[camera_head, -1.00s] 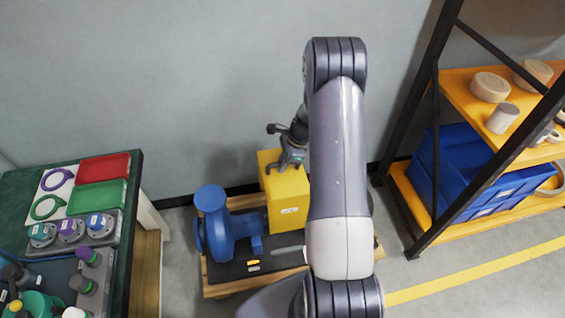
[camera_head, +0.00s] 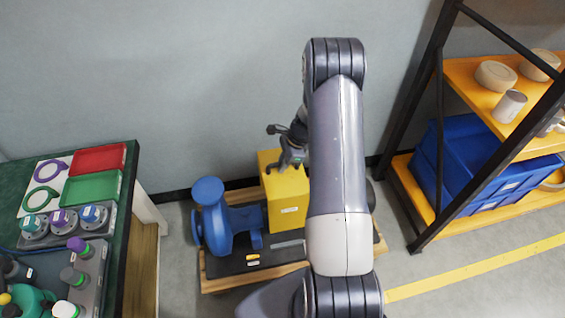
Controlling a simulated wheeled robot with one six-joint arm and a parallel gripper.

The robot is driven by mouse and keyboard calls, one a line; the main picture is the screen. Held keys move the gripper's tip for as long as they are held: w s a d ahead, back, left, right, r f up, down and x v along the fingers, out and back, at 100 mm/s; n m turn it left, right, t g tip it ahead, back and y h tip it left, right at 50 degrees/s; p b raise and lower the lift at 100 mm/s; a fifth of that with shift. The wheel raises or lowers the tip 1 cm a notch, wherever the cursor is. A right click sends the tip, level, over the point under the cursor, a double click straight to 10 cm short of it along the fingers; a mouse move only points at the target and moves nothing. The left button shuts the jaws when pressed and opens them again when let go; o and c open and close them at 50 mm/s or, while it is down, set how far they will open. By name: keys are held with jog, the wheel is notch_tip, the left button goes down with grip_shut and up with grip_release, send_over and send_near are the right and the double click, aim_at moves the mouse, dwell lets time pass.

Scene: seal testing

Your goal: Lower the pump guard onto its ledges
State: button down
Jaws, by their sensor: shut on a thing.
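The pump guard is a yellow box (camera_head: 287,207) with a small white label, standing upright over the middle of the pump's base. The blue pump (camera_head: 222,222) is just left of it on a dark plate (camera_head: 232,265) with a wooden border. My gripper (camera_head: 285,166) is at the top of the guard and shut on it. My arm covers the right part of the plate and some of the guard's right side. The ledges cannot be made out, and I cannot tell whether the guard touches them.
A green-topped bench (camera_head: 118,200) with red (camera_head: 98,159) and green trays (camera_head: 92,189) and several fittings is at left. A black-framed orange rack (camera_head: 480,87) with blue bins (camera_head: 470,150) is at right. Bare floor lies between the pump base and the rack.

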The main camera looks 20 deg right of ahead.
jog(key=shift+f+b, duration=0.8)
jog(key=shift+f, duration=0.55)
jog(key=shift+f+b, duration=2.1)
jog(key=shift+f, duration=0.6)
jog(key=shift+f+b, duration=1.25)
jog(key=shift+f, duration=0.4)
jog(key=shift+f+b, duration=1.2)
jog(key=shift+f, duration=0.35)
jog(key=shift+s+f+b, duration=0.2)
jog(key=shift+f+b, duration=0.55)
jog(key=shift+f, duration=0.3)
jog(key=c, duration=1.3)
grip_release()
jog(key=shift+w, duration=0.1)
